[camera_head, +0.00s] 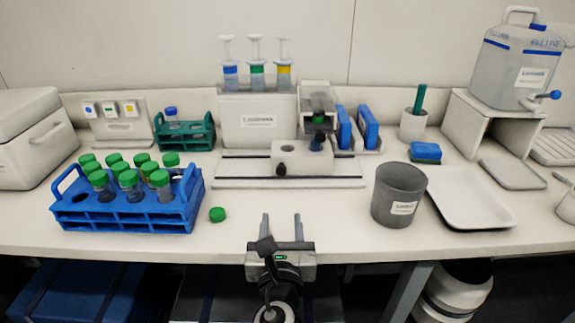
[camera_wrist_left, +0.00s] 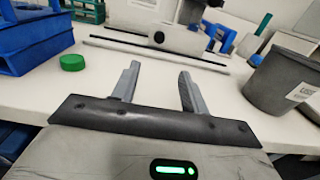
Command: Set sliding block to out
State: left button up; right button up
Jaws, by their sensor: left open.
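The sliding block (camera_head: 312,165) is white, with a dark knob on its front, and sits on a low rail base (camera_head: 225,183) in the middle of the bench. A dispenser-like station (camera_head: 318,97) stands right behind it. In the left wrist view the block (camera_wrist_left: 185,38) is ahead, its dark knob (camera_wrist_left: 158,38) facing me. My left gripper (camera_head: 282,216) is open and empty, its fingers pointing at the block from the bench's front edge, well short of the knob. It also shows in the left wrist view (camera_wrist_left: 160,72). My right gripper is not seen.
A blue rack (camera_head: 125,215) of green-capped tubes stands left, with a loose green cap (camera_head: 217,214) beside it. A grey beaker (camera_head: 397,193) and a white tray (camera_head: 465,205) are right.

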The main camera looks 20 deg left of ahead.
aim_at(281, 172)
pick_arm(q)
jog(key=shift+w+a+r, duration=0.1)
jog(key=shift+w+a, duration=0.05)
jog(key=shift+w, duration=0.4)
jog(key=x, duration=0.4)
jog(key=shift+a+r, duration=0.15)
jog(key=shift+r, duration=0.1)
jog(key=x, duration=0.9)
jog(key=shift+f, duration=0.1)
jog(key=shift+w, duration=0.35)
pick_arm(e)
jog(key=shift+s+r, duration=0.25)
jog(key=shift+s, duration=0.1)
pick_arm(q)
grip_shut()
jog(key=shift+a, duration=0.1)
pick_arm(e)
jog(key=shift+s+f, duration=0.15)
